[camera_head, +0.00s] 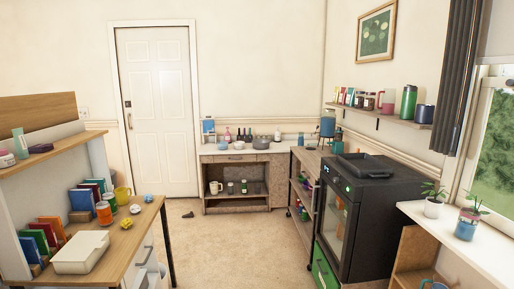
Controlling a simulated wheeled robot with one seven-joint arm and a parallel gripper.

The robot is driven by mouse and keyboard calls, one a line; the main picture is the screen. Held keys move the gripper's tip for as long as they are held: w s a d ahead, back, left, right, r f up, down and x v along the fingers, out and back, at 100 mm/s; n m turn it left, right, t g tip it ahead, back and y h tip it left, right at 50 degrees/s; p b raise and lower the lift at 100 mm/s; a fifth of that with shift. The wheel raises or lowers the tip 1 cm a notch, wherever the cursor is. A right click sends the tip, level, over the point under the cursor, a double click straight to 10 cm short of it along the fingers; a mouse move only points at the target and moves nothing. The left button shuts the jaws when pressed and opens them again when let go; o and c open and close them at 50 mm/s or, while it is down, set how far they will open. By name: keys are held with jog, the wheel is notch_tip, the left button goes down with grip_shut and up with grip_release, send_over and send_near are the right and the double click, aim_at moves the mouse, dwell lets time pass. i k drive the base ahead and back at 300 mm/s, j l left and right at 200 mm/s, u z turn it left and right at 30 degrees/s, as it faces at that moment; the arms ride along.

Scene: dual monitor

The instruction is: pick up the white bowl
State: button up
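On the low counter (218,157) at the back wall stand a small pale, whitish bowl-like thing (239,145) and, to its right, a grey bowl or pot (261,143). They are far off and small, so I cannot tell for sure which is the white bowl. My gripper is not in view.
A black oven-like appliance (365,210) and a shelf rack (303,195) stand right of centre. A white sill (470,250) with plants is at the right. Carpet (235,250) in the middle is mostly clear.

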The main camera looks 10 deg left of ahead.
aim_at(239, 146)
jog(key=i+j+u, duration=0.3)
jog(key=i, duration=0.4)
jog(key=i+u, duration=0.25)
jog(key=i, duration=4.25)
jog(key=i+l, duration=0.15)
jog(key=i, duration=1.45)
